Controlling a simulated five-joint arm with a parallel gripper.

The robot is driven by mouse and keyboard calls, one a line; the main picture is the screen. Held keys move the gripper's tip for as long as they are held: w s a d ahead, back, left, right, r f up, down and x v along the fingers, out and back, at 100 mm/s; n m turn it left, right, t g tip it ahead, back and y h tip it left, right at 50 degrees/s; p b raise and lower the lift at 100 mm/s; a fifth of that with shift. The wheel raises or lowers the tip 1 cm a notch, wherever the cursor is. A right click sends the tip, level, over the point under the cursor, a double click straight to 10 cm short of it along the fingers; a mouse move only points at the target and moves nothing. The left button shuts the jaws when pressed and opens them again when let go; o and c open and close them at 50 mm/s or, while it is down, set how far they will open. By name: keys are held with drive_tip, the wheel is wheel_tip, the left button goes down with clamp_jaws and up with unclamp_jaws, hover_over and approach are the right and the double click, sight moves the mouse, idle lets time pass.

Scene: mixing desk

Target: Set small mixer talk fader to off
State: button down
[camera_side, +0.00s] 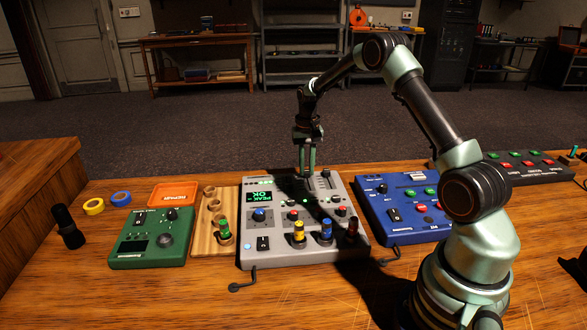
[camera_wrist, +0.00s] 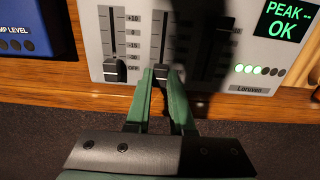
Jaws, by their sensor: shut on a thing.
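The small grey mixer (camera_side: 284,263) stands on the wooden desk; its fader end also shows in the wrist view (camera_wrist: 137,40). My gripper (camera_side: 306,172) reaches down to the mixer's far edge. In the wrist view my gripper (camera_wrist: 161,76) is shut on the middle fader's cap (camera_wrist: 162,70), at the low end of its slot, level with the OFF mark. A left fader cap (camera_wrist: 115,70) also sits beside OFF. A third fader slot (camera_wrist: 222,52) lies in dark shadow to the right. The fader names are not readable, so I cannot tell which is talk.
A blue unit (camera_side: 400,205) stands close on the mixer's right. A wooden rack (camera_side: 205,240) and a green box (camera_side: 130,255) are on its left. Knobs and colored pegs rise from the mixer's near half. The mixer screen (camera_wrist: 287,20) reads PEAK OK.

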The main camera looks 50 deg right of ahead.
sight(307, 170)
drive_tip(key=shift+w+d+r, duration=0.1)
drive_tip(key=shift+w+d, duration=0.05)
drive_tip(key=shift+d, duration=0.05)
drive_tip(key=c, duration=0.8)
unclamp_jaws()
drive_tip(key=shift+o, duration=0.2)
drive_tip(key=shift+a, duration=0.1)
wheel_tip(307, 170, up, 12)
